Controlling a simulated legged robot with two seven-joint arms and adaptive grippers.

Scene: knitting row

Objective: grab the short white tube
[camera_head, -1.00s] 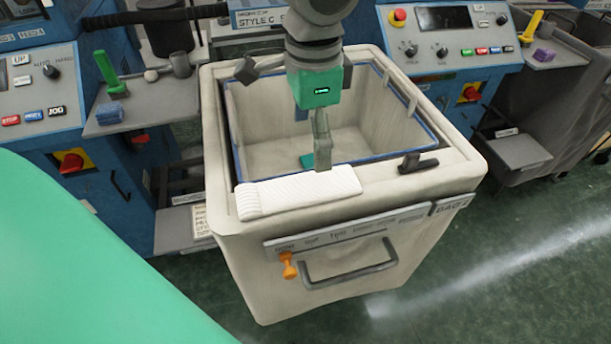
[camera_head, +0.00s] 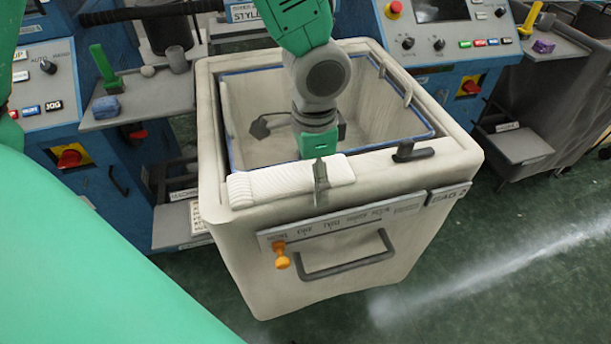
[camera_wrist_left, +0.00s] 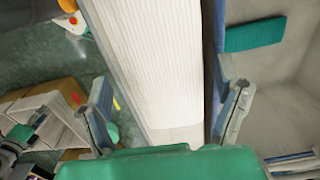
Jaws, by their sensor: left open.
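The short white tube (camera_head: 275,181), ribbed and flattened, lies along the front rim of the cream bin (camera_head: 330,235). Its folded end is at the left. My left gripper (camera_head: 320,185) points down over the tube's right part, with a finger showing in front of the rim. In the left wrist view the white tube (camera_wrist_left: 160,60) runs between the two spread fingers of my left gripper (camera_wrist_left: 165,112), with a gap by the left finger. The right finger is close to the tube; I cannot tell whether it touches. My right gripper is out of view.
The bin is open and deep, with a blue-edged inner rim; a teal piece (camera_wrist_left: 255,34) lies inside. A dark clip (camera_head: 413,152) sits on the rim right of the tube. An orange knob (camera_head: 281,255) and a handle (camera_head: 345,257) are on the front. Blue machines (camera_head: 440,50) stand behind.

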